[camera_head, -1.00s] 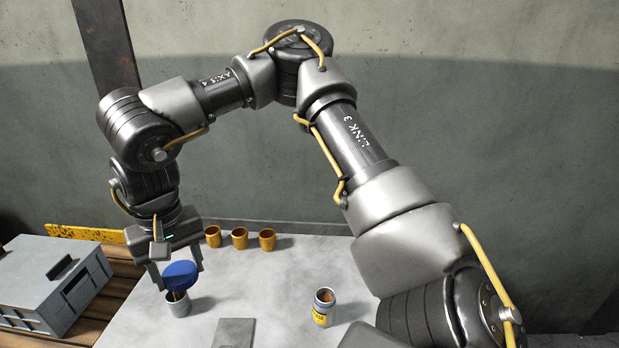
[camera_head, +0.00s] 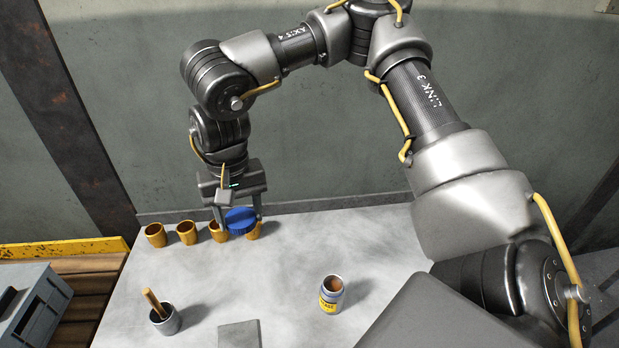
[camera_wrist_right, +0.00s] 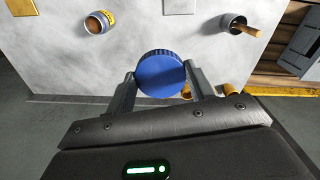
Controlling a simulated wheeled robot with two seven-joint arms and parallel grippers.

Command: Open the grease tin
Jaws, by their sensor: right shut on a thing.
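The grease tin (camera_head: 330,296) stands upright on the right part of the table with its top open, showing brown contents and a yellow label. It also shows in the right wrist view (camera_wrist_right: 98,23), near the top left. My right gripper (camera_head: 240,219) is shut on a round blue ribbed lid (camera_wrist_right: 161,73), with one finger at each side of its rim. The lid is well apart from the tin, in front of the orange cups in the head view. My left gripper is not in view.
Several orange cups (camera_head: 155,235) stand in a row at the table's back edge, partly hidden by the lid and gripper. A grey cup (camera_head: 166,322) holds a wooden handle. A flat grey plate (camera_head: 239,335) lies at the front. The table's middle (camera_head: 270,275) is clear.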

